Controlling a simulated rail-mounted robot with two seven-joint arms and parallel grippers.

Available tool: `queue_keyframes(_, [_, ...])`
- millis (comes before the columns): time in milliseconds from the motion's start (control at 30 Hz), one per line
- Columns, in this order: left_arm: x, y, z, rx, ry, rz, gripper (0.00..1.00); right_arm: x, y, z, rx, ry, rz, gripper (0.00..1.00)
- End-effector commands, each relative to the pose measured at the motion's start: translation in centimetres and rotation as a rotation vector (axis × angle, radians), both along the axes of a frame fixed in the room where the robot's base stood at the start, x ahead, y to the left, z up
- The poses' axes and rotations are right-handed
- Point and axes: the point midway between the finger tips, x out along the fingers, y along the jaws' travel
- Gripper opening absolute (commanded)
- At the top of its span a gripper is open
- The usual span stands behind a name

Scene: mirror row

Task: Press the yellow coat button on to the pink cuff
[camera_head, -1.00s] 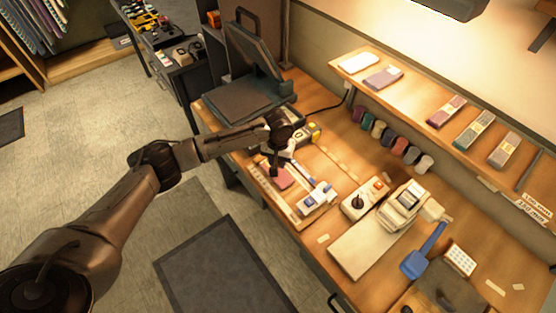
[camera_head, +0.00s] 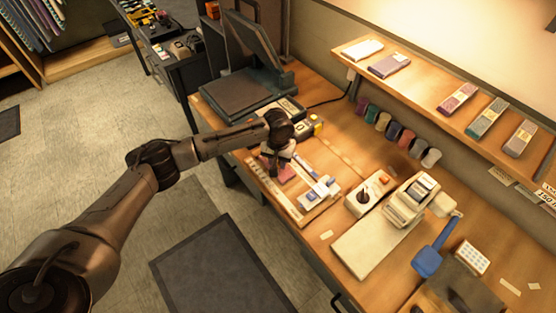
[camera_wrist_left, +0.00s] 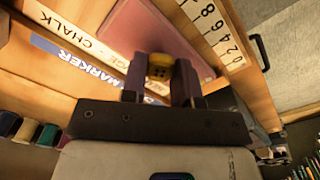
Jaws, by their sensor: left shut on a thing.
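The yellow coat button (camera_wrist_left: 159,68) is pinched between the two fingers of my left gripper (camera_wrist_left: 160,78) in the left wrist view. The pink cuff (camera_wrist_left: 150,32) lies flat beyond the fingertips there. In the head view my left gripper (camera_head: 273,165) is low over the cuff (camera_head: 287,174), and the arm and gripper hide part of it. I cannot tell whether the button touches the cuff. The right gripper is not in view.
A ruler strip (camera_wrist_left: 221,32) and labelled chalk and marker strips (camera_wrist_left: 82,38) flank the cuff. A dark press (camera_head: 240,93) stands behind. A small blue and white device (camera_head: 320,191) sits to the right, then a cream machine (camera_head: 412,200). Thread spools (camera_head: 392,130) line the wall.

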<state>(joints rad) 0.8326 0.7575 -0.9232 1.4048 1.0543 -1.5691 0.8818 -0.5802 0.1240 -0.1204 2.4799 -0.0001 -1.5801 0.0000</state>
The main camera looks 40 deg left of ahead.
Motion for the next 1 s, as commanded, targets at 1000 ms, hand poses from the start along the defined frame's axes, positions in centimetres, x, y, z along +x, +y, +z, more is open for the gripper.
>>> queue_keyframes(1000, [0.02,-0.01,-0.64,0.0,0.0,0.0,0.09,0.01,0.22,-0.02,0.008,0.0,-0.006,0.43])
